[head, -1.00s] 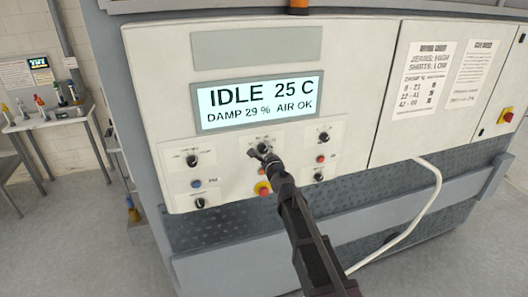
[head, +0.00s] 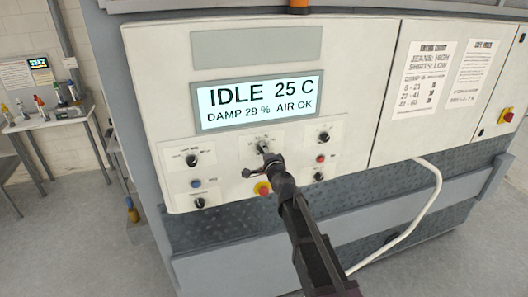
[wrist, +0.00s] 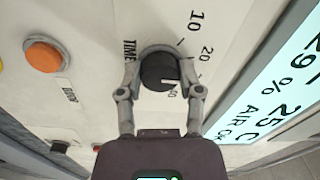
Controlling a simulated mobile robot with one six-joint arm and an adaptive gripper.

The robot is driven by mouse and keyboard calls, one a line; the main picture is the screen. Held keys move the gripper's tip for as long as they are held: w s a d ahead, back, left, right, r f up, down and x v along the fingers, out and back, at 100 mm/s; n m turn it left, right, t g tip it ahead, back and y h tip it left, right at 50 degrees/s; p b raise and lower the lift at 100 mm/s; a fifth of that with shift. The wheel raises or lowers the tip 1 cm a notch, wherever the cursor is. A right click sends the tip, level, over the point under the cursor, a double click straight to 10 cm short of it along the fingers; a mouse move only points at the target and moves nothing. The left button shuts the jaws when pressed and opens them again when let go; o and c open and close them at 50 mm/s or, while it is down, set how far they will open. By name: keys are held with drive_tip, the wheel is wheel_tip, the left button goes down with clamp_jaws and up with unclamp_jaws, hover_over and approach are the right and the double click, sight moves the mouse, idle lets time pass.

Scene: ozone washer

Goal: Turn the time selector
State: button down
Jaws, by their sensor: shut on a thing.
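The time selector (wrist: 158,72) is a dark round knob beside the word TIME on the cream panel in the wrist view. In the head view my gripper (head: 264,157) reaches the middle of the control panel, below the display. It covers most of the time selector there.
The display (head: 258,102) reads IDLE 25 C, DAMP 29 %, AIR OK. Black knobs (head: 192,160) (head: 323,137) flank the selector. A red and yellow button (head: 262,188) sits close below my gripper. An orange button (wrist: 44,55) is left of the knob in the wrist view. A pale hose (head: 432,195) hangs at right.

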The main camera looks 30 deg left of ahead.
drive_tip(key=shift+n, duration=1.8)
drive_tip(key=shift+c, duration=1.3)
unclamp_jaws()
drive_tip(key=shift+w+a, duration=0.1)
drive_tip(key=v, duration=0.7)
drive_tip(key=shift+s+d, duration=0.25)
drive_tip(key=shift+d, duration=0.05)
